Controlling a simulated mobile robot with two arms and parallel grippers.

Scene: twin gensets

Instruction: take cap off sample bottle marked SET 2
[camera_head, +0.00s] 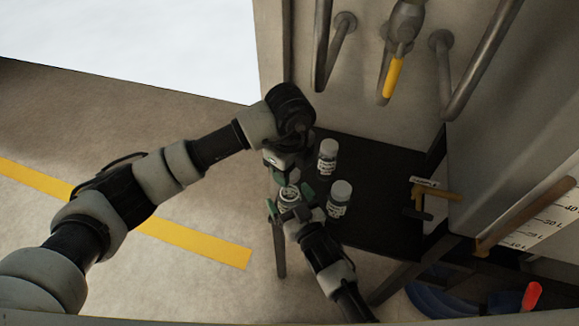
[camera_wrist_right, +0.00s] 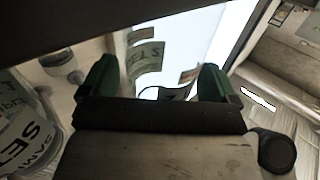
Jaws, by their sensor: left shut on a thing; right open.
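Three small white-capped sample bottles show in the head view: one (camera_head: 327,156) at the back of the dark shelf, one (camera_head: 339,197) at the right, and one (camera_head: 288,197) at the shelf's left edge by both grippers. My left gripper (camera_head: 287,178) is shut on this left bottle; its fingers partly hide the grip. My right gripper (camera_head: 290,203) is open, its green fingertips either side of the same bottle. In the right wrist view a label (camera_wrist_right: 146,55) shows between the open fingers, its set number unclear. Another label reading SET (camera_wrist_right: 22,140) is at the left.
The dark shelf (camera_head: 385,185) stands against a pale panel with pipes and a yellow-handled valve (camera_head: 393,78) above. A T-shaped tool with a tan handle (camera_head: 437,193) is at the right. A graduated scale (camera_head: 540,228) and a red-ended blue hose (camera_head: 450,303) are further right.

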